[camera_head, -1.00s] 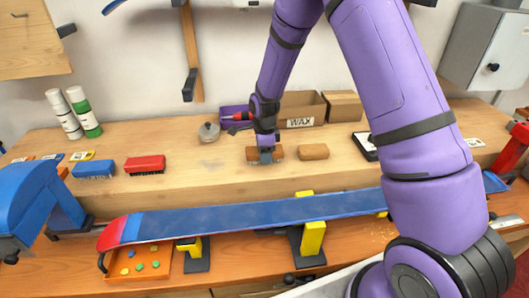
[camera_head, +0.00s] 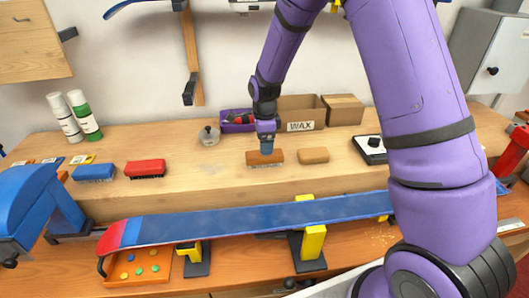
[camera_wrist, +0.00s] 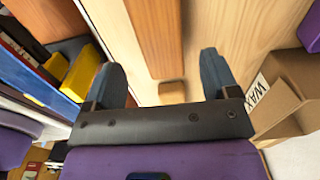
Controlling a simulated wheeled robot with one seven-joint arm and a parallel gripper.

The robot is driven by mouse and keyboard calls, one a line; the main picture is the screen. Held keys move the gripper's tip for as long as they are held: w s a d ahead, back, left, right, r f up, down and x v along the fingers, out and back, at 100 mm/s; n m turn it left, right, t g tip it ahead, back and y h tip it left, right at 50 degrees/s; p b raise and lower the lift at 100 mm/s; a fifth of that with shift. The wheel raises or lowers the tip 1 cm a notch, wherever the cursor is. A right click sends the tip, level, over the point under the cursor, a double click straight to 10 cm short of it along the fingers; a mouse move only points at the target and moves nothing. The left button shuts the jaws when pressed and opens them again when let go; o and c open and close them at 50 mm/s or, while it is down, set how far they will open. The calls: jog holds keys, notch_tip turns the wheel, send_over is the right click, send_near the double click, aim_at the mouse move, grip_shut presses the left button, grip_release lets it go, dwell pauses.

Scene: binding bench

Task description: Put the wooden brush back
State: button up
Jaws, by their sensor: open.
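The wooden brush (camera_head: 265,159) lies on the raised wooden shelf, bristles down, in line with a blue brush and a red brush to its left. In the wrist view the brush (camera_wrist: 152,35) shows as a long brown block between and beyond my two fingers. My gripper (camera_head: 266,147) is just above the brush, pointing down, and hides part of its back edge. In the wrist view my gripper (camera_wrist: 160,68) has its fingers wide apart with nothing held between them.
A cork block (camera_head: 313,155) lies right of the brush. The red brush (camera_head: 146,167) and blue brush (camera_head: 93,172) lie left. Behind stand a tin (camera_head: 208,136), a purple tray (camera_head: 236,126) and a WAX box (camera_head: 301,114). A blue ski (camera_head: 240,222) is clamped in front.

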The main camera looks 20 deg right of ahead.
jog(key=s+d+r+n+t, duration=0.15)
jog(key=s+r+n, duration=0.45)
jog(key=r, duration=0.6)
jog(key=s+d+r+n+t, duration=0.1)
jog(key=s+d+r+n, duration=0.25)
jog(key=s+r, duration=0.75)
jog(key=s+d+r+n+t, duration=0.1)
jog(key=s+r+n, duration=0.2)
jog(key=s+n, duration=0.2)
jog(key=s+d+r+n+t, duration=0.1)
jog(key=s+r+n, duration=0.2)
jog(key=s, duration=0.9)
jog(key=n, duration=0.2)
jog(key=shift+r+n+t, duration=0.3)
jog(key=shift+n+t, duration=0.05)
jog(key=shift+s+a, duration=0.1)
